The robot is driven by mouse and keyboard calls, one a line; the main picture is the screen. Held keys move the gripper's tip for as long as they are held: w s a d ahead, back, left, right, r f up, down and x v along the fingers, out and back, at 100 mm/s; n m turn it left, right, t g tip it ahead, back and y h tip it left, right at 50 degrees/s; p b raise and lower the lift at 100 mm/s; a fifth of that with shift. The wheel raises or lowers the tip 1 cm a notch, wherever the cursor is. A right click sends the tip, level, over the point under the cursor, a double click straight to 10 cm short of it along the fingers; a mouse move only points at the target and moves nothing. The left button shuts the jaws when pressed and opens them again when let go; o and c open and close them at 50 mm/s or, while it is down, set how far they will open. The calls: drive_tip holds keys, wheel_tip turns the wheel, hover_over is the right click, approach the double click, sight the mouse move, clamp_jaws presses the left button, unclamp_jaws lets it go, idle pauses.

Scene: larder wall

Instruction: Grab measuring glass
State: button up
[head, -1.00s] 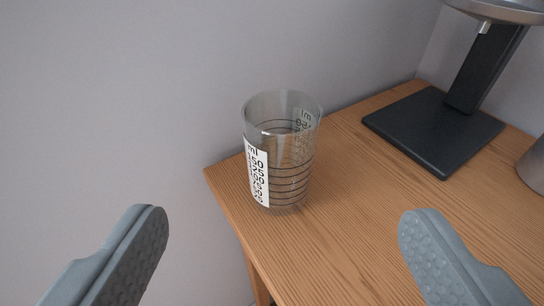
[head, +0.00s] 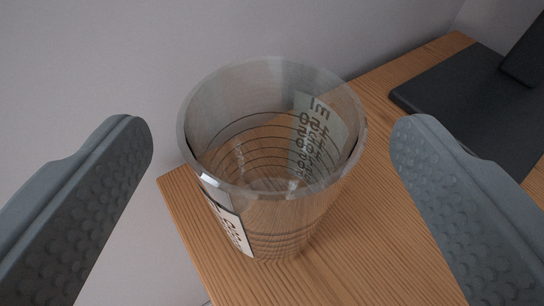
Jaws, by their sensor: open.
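The measuring glass (head: 270,215) is a clear, empty beaker with dark graduation lines and white printed labels. It stands upright near the left corner of a wooden table (head: 375,240), in the middle of the head view. My gripper (head: 268,135) is open, with one grey textured finger to the left of the glass and the other to the right. A gap shows between each finger and the glass, and neither appears to touch it. I look down into the glass through its open rim.
A dark base plate (head: 460,105) of a stand lies on the table at the right, behind the right finger. A plain grey wall (head: 120,50) rises close behind the table. The table's left edge is just left of the glass.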

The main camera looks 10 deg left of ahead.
sight(271, 102)
drive_tip(key=shift+x, duration=2.4)
drive_tip(key=shift+f, duration=0.1)
drive_tip(key=c, duration=1.2)
drive_tip(key=shift+o, duration=0.2)
wheel_tip(271, 102, up, 10)
